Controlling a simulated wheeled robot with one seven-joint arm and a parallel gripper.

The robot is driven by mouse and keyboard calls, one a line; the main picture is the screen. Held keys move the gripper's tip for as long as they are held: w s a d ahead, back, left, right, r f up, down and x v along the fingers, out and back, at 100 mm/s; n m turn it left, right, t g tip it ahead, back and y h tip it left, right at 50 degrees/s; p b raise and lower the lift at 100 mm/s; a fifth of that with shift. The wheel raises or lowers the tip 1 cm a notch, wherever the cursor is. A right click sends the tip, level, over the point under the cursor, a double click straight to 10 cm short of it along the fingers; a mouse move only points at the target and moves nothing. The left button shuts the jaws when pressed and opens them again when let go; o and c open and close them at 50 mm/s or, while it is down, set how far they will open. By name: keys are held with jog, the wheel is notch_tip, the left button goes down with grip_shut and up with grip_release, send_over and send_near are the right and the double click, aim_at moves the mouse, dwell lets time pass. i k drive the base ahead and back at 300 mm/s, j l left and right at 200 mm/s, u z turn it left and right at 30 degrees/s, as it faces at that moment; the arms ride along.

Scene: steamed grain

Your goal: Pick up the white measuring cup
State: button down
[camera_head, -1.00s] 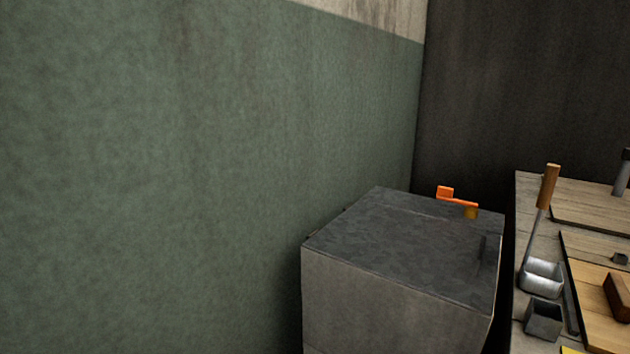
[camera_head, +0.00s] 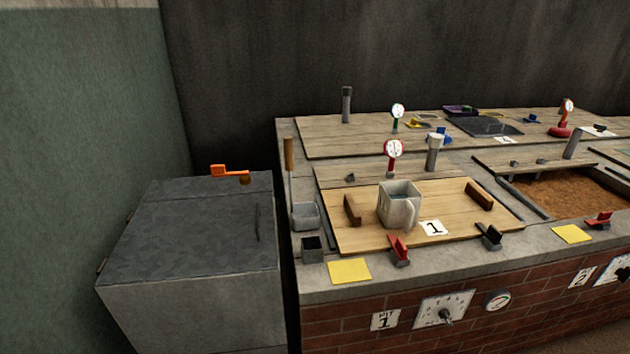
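The white measuring cup (camera_head: 397,205) is a light grey-white, squarish jug with a handle on its front right side. It stands upright on a light wooden lid board (camera_head: 362,235) marked with a "1" card, between two dark brown wooden handles. Nothing touches it from above and its front is in clear view. My gripper is not in view.
A grey box (camera_head: 190,290) with an orange lever (camera_head: 230,172) stands left of the brick counter (camera_head: 350,318). A scoop (camera_head: 305,214) and a small square metal pot (camera_head: 313,249) are left of the board. Gauges (camera_head: 393,150), a red lever (camera_head: 399,250) and a black lever (camera_head: 489,236) surround it.

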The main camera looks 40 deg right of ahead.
aim_at(399, 205)
jog(key=l+z, duration=0.35)
jog(key=i+l+z, duration=0.15)
jog(key=l+z, duration=0.2)
jog(key=i+l+z, duration=0.1)
jog(key=l+z, duration=0.3)
